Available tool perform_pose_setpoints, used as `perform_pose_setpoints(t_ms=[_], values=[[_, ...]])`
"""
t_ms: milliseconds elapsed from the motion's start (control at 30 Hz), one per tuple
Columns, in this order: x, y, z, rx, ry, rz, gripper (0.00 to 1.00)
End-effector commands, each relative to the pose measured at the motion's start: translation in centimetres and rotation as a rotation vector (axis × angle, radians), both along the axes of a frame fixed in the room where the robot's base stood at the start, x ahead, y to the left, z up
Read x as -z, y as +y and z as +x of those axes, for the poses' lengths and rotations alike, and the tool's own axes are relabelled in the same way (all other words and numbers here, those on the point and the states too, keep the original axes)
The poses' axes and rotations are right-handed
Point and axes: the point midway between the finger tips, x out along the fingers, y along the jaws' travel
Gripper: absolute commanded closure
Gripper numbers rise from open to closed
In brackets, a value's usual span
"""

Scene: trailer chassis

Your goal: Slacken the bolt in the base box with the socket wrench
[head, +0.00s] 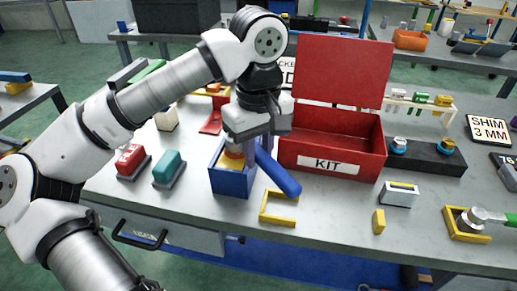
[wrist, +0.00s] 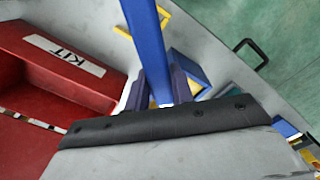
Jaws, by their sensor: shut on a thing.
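The socket wrench shows as a long blue handle (head: 279,174), slanting down to the right in the head view. In the wrist view the handle (wrist: 143,35) runs up from between the dark fingers. My gripper (head: 258,145) points down and is shut on the wrench; its fingers (wrist: 160,88) flank the handle. The blue base box (head: 232,183) stands just left of the wrench on the table, with orange and yellow parts inside. Part of the box (wrist: 190,66) shows beside the fingers. The bolt and the socket end are hidden, so I cannot tell whether they are engaged.
A red KIT box (head: 333,165) with its lid up stands close right of my gripper. A yellow bracket (head: 278,208) lies under the handle's end. Red (head: 131,160) and green (head: 168,168) blocks sit to the left. The table front right of the bracket has free room.

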Motion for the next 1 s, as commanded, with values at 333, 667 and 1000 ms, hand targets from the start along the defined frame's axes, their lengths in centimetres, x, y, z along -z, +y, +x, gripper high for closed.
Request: perform_pose_setpoints(t_ms=[333, 667, 1000], values=[[0.55, -0.01, 0.00, 0.000, -0.001, 0.000, 1.00], [0.98, -0.01, 0.00, 0.000, -0.001, 0.000, 1.00], [0.97, -0.01, 0.00, 0.000, -0.001, 0.000, 1.00]])
